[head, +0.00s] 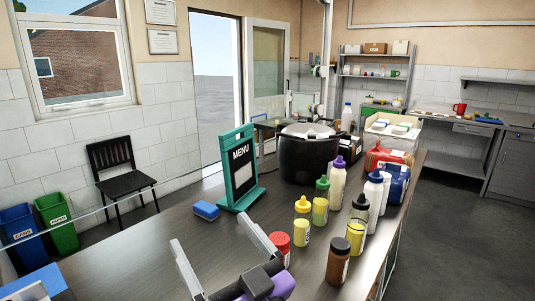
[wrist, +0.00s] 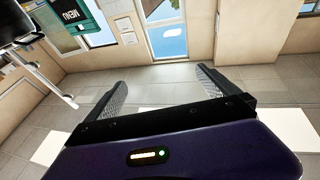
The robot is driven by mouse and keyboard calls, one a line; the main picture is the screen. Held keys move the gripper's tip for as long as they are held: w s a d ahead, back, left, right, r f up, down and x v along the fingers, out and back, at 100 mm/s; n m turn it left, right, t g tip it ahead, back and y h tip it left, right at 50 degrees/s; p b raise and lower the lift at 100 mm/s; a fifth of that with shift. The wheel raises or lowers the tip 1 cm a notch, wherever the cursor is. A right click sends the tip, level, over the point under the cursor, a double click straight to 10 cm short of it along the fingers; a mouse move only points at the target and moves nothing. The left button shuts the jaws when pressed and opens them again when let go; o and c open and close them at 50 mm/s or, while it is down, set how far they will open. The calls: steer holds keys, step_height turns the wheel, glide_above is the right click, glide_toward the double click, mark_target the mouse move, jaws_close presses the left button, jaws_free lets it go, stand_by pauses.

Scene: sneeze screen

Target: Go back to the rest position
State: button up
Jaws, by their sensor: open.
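My gripper (head: 209,232) is low in the middle of the head view, above the near part of the dark counter (head: 130,255). Its two grey fingers are spread apart with nothing between them. The wrist view shows the same open, empty fingers (wrist: 163,71) against floor tiles and a wall. A green-framed MENU sign (head: 240,168) stands upright on the counter beyond my gripper.
Several bottles, including a brown one (head: 339,260) and a red-capped one (head: 277,246), stand right of my gripper. A large black pot (head: 308,155) is farther back. A black chair (head: 121,172) and bins (head: 57,222) stand left, beyond the counter. Open floor (head: 455,230) lies right.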

steer(key=s+d+f+m+t+h, duration=0.2)
steer(key=s+d+f+m+h, duration=0.35)
steer(key=d, duration=0.35)
steer(key=s+d+f+m+t+h, duration=0.2)
steer(key=s+d+f+m+h, duration=0.2)
steer(key=s+d+f+h, duration=0.4)
steer(key=s+d+f+n+g, duration=0.1)
steer(key=s+d+f+g, duration=0.2)
steer(key=s, duration=0.8)
steer(key=s+d+f+n+g, duration=0.1)
steer(key=s+d+f+g, duration=0.2)
steer(key=s+d+f, duration=0.4)
steer(key=s+d, duration=0.1)
steer(key=s, duration=0.3)
steer(key=shift+s+f, duration=0.2)
steer(key=shift+s, duration=0.1)
